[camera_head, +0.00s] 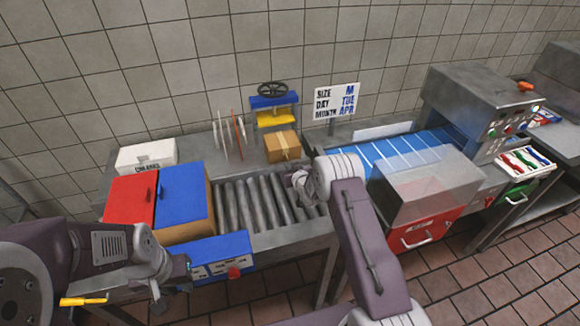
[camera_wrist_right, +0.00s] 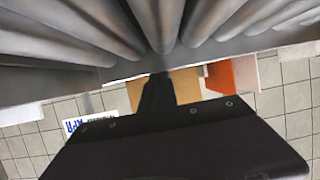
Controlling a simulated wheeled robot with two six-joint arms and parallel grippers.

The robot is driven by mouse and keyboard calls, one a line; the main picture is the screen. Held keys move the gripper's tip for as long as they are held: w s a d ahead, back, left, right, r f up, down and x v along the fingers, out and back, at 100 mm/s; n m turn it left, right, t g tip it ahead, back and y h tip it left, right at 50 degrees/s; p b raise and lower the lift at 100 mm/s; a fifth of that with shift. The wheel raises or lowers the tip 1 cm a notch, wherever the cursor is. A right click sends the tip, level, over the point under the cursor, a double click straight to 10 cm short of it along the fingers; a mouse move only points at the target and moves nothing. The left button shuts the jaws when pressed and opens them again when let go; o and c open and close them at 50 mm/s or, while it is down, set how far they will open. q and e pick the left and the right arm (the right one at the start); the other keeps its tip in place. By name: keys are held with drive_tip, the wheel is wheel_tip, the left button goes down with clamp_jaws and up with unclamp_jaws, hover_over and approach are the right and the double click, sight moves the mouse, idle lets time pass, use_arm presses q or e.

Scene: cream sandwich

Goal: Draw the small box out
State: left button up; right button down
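A small tan cardboard box (camera_head: 282,146) with a lighter tape strip sits at the back edge of the roller conveyor, in front of the blue and yellow press. A tan surface (camera_wrist_right: 186,84), likely this box, shows past my gripper in the right wrist view. My right gripper (camera_head: 300,182) is over the rollers, in front of and slightly right of the box, apparently not holding it. Its dark finger shape (camera_wrist_right: 158,95) hides part of the view, and its opening is unclear. My left gripper (camera_head: 168,290) is low at the left, in front of the blue panel, and small in view.
The roller conveyor (camera_head: 252,205) runs between a red-and-blue-lidded box (camera_head: 183,195) and a blue belt (camera_head: 405,148). A wheel-topped press (camera_head: 274,105), upright discs (camera_head: 228,138) and a white box (camera_head: 146,157) stand along the back. A clear-covered red machine (camera_head: 425,190) is at the right.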

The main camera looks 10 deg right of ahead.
drive_tip(key=shift+f, duration=0.3)
drive_tip(key=c, duration=1.6)
unclamp_jaws()
drive_tip(key=shift+o, duration=0.2)
drive_tip(key=shift+w+d, duration=0.1)
drive_tip(key=shift+w, duration=0.05)
drive_tip(key=shift+r, duration=0.15)
drive_tip(key=shift+w, duration=0.1)
drive_tip(key=shift+r, duration=0.1)
